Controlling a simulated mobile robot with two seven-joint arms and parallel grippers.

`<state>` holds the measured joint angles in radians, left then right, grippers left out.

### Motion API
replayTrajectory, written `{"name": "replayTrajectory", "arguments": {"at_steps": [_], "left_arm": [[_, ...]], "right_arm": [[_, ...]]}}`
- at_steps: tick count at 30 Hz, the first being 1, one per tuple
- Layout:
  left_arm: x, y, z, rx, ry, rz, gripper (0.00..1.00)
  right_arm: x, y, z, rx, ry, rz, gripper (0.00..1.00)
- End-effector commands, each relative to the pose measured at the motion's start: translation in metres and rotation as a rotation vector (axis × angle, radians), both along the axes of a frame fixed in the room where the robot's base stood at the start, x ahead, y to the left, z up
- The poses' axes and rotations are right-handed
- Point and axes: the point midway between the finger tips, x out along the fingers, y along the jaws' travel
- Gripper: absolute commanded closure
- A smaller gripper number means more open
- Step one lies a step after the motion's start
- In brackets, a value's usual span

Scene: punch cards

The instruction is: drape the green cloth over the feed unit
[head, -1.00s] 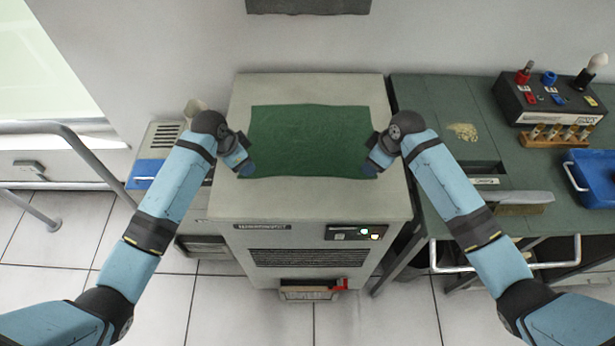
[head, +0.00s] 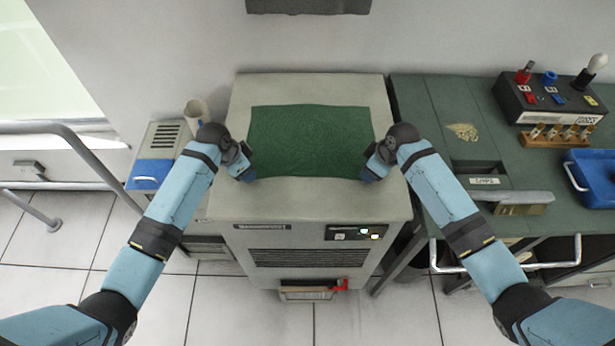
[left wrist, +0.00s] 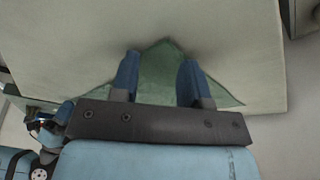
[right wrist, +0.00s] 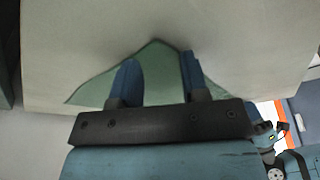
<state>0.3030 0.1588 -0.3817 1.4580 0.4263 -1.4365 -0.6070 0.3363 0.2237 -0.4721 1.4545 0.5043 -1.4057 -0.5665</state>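The green cloth (head: 310,140) lies spread and nearly flat on the pale top of the feed unit (head: 310,205) in the head view. My left gripper (head: 246,174) is at the cloth's front left corner. In the left wrist view its two blue fingers (left wrist: 158,78) stand apart, with the cloth corner (left wrist: 160,60) between and beyond them. My right gripper (head: 370,172) is at the front right corner. In the right wrist view its fingers (right wrist: 158,80) are also apart, over the cloth corner (right wrist: 155,60). Whether the fingers touch the cloth is unclear.
A green workbench (head: 440,130) stands to the right, with a dark control box (head: 545,100), a rack of small pegs (head: 555,135) and a blue tray (head: 592,178). A pale cup (head: 196,110) and a low cabinet (head: 160,145) are at the left. A metal rail (head: 75,145) runs at far left.

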Motion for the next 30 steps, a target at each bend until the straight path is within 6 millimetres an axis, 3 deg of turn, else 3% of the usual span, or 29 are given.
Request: {"name": "replayTrajectory", "arguments": {"at_steps": [1, 10, 23, 30], "left_arm": [[0.000, 0.000, -0.001, 0.000, 0.001, 0.000, 0.65], [0.000, 0.000, -0.001, 0.000, 0.001, 0.000, 0.99], [-0.001, 0.000, 0.000, 0.001, 0.002, 0.000, 1.00], [0.000, 0.000, 0.013, 0.001, 0.001, 0.000, 1.00]], "right_arm": [[-0.001, 0.000, -0.001, -0.001, 0.003, 0.001, 0.65], [-0.001, 0.000, -0.002, -0.001, 0.003, 0.001, 0.99], [-0.001, 0.000, -0.001, -0.001, 0.003, 0.000, 1.00], [-0.001, 0.000, 0.012, -0.001, 0.003, 0.000, 1.00]]}}
